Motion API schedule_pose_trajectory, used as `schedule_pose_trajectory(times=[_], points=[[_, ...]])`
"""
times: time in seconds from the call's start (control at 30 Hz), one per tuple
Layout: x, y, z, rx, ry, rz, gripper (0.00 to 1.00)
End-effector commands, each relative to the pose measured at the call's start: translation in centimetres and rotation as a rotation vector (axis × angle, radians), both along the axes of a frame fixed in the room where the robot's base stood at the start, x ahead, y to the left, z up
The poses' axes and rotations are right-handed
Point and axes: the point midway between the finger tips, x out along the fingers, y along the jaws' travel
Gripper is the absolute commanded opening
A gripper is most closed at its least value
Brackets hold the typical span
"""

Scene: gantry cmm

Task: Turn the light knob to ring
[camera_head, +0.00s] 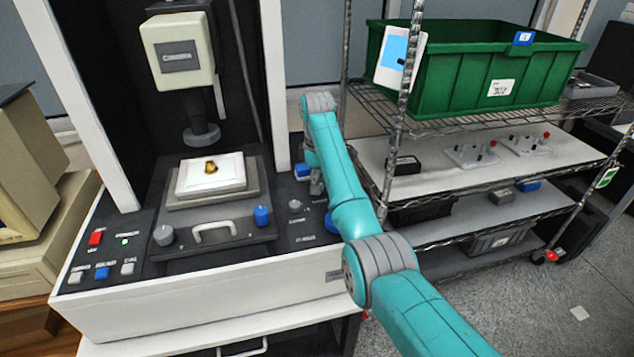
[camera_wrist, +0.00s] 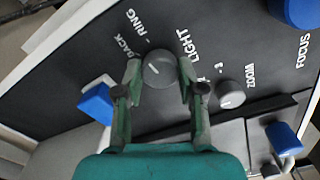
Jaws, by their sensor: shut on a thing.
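The light knob (camera_wrist: 161,66) is a round grey dial with a short pale mark on its face, on the black panel in the wrist view. The printed words BACK, RING and LIGHT lie beside it. I cannot tell for sure which word the mark points at. My gripper (camera_wrist: 160,74) has one finger on each side of the knob and is shut on it. In the head view my gripper (camera_head: 316,183) is down at the right part of the machine's panel, and the light knob is hidden there.
A grey zoom knob (camera_wrist: 231,93) stands close to the right finger. A blue block-like control (camera_wrist: 97,102) is to the left, and a blue focus knob (camera_wrist: 298,10) is at the upper right. A wire shelf (camera_head: 470,118) with a green bin (camera_head: 480,75) stands right of my arm.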

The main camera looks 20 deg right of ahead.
Motion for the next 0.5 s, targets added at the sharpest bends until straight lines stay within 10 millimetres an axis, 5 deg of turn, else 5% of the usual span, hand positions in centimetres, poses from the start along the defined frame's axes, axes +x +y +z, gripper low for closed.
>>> schedule_pose_trajectory(times=[0.5], points=[[-0.02, -0.04, -0.05, 0.0, 0.0, -0.147, 0.04]])
